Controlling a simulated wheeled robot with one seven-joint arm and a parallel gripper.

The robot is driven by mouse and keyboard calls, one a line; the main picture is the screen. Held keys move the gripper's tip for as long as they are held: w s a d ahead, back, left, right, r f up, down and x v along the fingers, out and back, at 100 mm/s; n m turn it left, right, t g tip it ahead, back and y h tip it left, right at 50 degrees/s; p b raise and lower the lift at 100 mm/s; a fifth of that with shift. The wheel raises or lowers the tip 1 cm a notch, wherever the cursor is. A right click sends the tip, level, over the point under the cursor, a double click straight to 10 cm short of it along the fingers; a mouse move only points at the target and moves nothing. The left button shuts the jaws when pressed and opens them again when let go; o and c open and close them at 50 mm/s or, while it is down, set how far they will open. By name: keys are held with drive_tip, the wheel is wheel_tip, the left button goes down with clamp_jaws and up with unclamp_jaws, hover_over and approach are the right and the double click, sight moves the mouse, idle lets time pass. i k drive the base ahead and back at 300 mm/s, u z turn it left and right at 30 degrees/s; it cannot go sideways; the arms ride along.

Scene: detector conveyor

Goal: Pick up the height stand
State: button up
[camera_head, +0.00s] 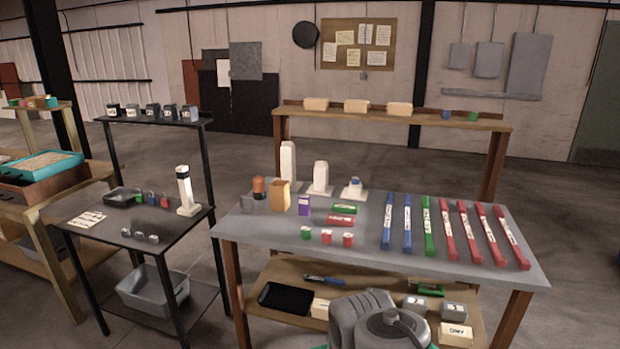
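Several white stand-like pieces are in view, and I cannot tell for certain which is the height stand. On the grey-topped table (262,236), a tall white post (288,163), a medium post (321,177) and a short post (355,187) stand upright on flat white bases near the back edge. On the dark table to the left (165,232), a white upright piece with a black band near its top (185,192) stands on a white base near the right edge. My gripper's fingers do not show. Grey rounded parts at the bottom centre look like my own arm.
An orange-brown box (279,195), an orange-topped cylinder (259,187) and a purple box (304,205) stand by the posts. Long blue, green and red bars (464,231) fill the table's right half. A raised shelf (430,118) runs behind. Grey floor lies between the tables.

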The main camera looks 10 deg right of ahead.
sight(354, 191)
drive_tip(key=i, duration=2)
drive_tip(key=z, duration=0.15)
